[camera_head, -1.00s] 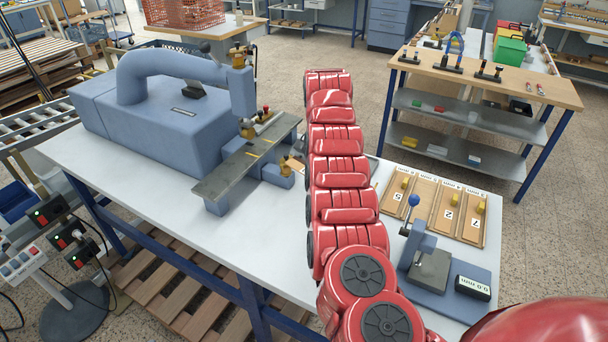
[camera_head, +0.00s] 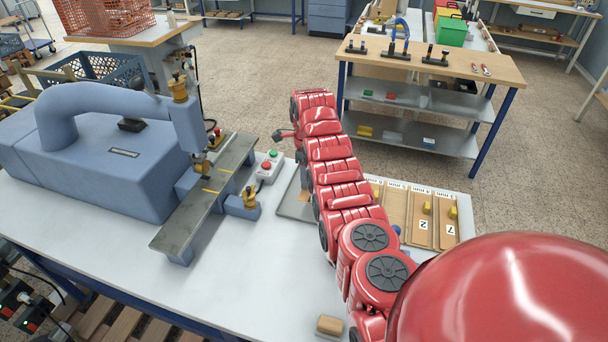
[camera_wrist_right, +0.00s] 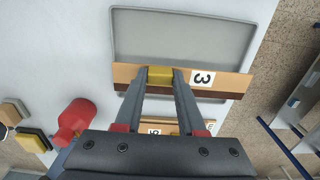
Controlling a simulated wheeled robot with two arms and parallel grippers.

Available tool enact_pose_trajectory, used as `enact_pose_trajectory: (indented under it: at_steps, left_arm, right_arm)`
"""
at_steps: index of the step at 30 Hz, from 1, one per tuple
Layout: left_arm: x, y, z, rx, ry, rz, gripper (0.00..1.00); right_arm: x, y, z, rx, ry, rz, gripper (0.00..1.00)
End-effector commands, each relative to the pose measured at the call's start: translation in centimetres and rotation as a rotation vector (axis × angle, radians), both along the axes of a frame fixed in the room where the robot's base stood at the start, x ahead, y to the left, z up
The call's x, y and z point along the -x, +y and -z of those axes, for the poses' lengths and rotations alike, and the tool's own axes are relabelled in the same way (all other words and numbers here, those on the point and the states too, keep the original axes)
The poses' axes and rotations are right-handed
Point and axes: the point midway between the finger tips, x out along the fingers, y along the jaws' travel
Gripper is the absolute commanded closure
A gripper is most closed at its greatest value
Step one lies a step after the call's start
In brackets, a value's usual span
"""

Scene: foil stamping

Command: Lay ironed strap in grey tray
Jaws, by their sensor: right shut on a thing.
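The grey tray (camera_wrist_right: 197,42) lies on the white table; its left part shows beside my arm in the head view (camera_head: 292,208). In the right wrist view my right gripper (camera_wrist_right: 160,76) is shut on a yellow block (camera_wrist_right: 160,74). The block sits on a long tan and brown strip (camera_wrist_right: 128,75) with a "3" label, which looks like the strap. The strip crosses the near side of the tray, over its rim; I cannot tell whether it touches. My arm hides the right gripper in the head view. The left gripper is out of view.
The blue-grey stamping machine (camera_head: 105,150) with its long plate (camera_head: 205,205) stands left of the tray. Numbered boards (camera_head: 422,215) with yellow blocks lie right of my arm. A wooden block (camera_head: 330,325) lies at the front.

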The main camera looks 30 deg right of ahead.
Motion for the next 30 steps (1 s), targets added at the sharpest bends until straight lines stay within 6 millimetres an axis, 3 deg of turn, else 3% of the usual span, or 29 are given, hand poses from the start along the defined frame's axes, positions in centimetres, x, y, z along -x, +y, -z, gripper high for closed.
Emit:
enact_pose_trajectory:
  at_steps: [11, 30]
  left_arm:
    - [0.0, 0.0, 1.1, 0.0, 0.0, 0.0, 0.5]
    - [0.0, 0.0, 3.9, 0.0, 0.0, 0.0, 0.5]
  right_arm:
    - [-0.1, 0.1, 0.4, -0.001, 0.001, -0.001, 1.0]
    - [-0.1, 0.2, 5.2, -0.001, 0.001, -0.003, 1.0]
